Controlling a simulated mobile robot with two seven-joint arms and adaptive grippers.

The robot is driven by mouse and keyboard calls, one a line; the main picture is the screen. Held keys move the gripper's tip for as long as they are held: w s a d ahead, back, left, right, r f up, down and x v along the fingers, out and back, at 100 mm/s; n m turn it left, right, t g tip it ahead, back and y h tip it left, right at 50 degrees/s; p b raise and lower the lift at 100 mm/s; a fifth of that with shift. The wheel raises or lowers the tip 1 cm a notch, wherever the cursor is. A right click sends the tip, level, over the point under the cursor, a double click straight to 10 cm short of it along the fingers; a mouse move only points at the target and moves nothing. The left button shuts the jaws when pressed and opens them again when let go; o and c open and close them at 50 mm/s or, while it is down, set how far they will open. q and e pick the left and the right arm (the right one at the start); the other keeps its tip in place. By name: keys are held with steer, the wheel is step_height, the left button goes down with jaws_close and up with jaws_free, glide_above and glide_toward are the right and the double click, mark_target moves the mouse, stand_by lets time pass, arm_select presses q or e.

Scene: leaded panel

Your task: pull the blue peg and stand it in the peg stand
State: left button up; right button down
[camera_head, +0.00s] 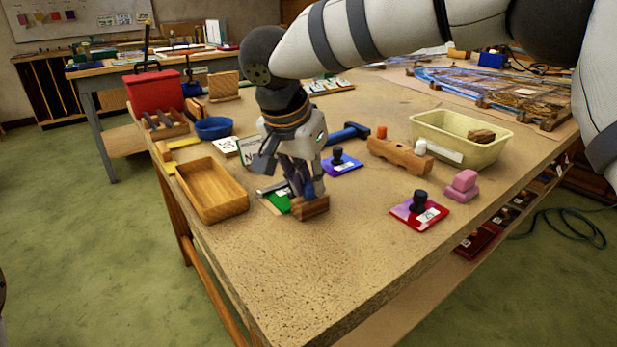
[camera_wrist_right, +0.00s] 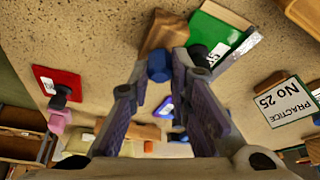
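The blue peg (camera_head: 308,187) stands upright at a small wooden block (camera_head: 313,208). In the right wrist view the peg (camera_wrist_right: 159,67) shows between the fingertips, in front of the block (camera_wrist_right: 166,31). My right gripper (camera_head: 304,188) points down over the block. Its fingertips (camera_wrist_right: 160,68) touch the peg on both sides. How deep the peg sits in the block is hidden. A longer wooden block, which looks like the peg stand (camera_head: 392,153), lies to the right, with an orange peg (camera_head: 381,132) and a white peg (camera_head: 420,147). My left gripper is not in view.
A green card (camera_head: 277,201) with a metal strip lies close left of the block. A wooden tray (camera_head: 212,212) is farther left. The front table is clear.

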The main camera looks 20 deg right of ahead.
mark_target(310, 184)
steer(key=c, duration=2)
jaws_free()
steer(key=shift+c, duration=0.2)
jaws_close()
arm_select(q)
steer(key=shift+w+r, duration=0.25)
arm_select(e)
steer(key=shift+r, duration=0.9)
arm_select(q)
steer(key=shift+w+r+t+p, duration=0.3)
steer(key=shift+p, duration=0.05)
arm_select(e)
steer(key=shift+r, duration=1.6)
steer(key=shift+c, duration=1.6)
jaws_free()
jaws_close()
